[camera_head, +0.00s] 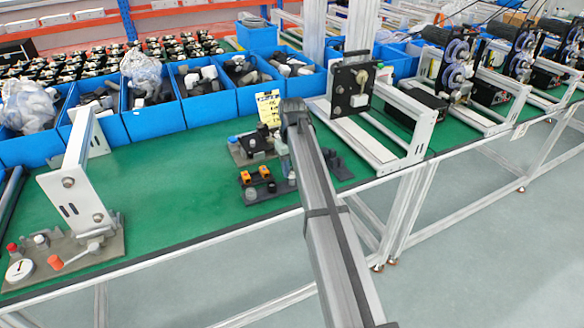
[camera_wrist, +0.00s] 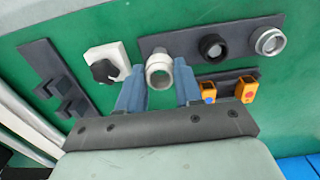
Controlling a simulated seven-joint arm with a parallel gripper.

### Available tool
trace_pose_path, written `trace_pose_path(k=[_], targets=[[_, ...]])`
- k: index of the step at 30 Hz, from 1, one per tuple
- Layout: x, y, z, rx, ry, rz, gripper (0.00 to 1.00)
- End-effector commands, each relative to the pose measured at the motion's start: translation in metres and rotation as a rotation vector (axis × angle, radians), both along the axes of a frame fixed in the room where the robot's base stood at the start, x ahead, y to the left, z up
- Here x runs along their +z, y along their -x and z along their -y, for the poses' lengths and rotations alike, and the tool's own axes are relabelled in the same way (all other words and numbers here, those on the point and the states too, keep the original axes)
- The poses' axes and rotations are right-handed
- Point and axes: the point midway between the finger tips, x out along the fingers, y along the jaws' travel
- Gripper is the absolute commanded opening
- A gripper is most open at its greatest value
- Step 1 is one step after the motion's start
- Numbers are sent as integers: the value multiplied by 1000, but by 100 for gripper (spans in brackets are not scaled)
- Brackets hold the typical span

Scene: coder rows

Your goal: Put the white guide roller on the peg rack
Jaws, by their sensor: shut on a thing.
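The white guide roller (camera_wrist: 158,70) is a short pale cylinder with an open end, between the two blue fingers of my gripper (camera_wrist: 158,76) in the wrist view. My gripper is shut on it. The peg rack (camera_wrist: 240,45) is a dark flat strip, and the roller is over its left end. A black roller (camera_wrist: 212,47) and a clear-grey roller (camera_wrist: 270,40) stand along the strip. I cannot tell whether the white roller is seated on a peg. In the head view the rack (camera_head: 262,196) lies near the bench's front edge, and my arm partly covers its right end.
Two orange blocks (camera_wrist: 205,90) (camera_wrist: 245,90) stand close beside the rack. A white square with a black knob (camera_wrist: 105,63) is left of the fingers. A dark stepped holder (camera_wrist: 62,78) lies farther left. Blue bins (camera_head: 205,100) line the back; green bench (camera_head: 170,190) is clear left.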

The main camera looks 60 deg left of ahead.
Motion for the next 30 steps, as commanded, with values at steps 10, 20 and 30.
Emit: trace_pose_path(k=[10,20,30], targets=[[-3,0,0,0,0,0,0],[-15,0,0,0,0,0,0],[-16,0,0,0,0,0,0]])
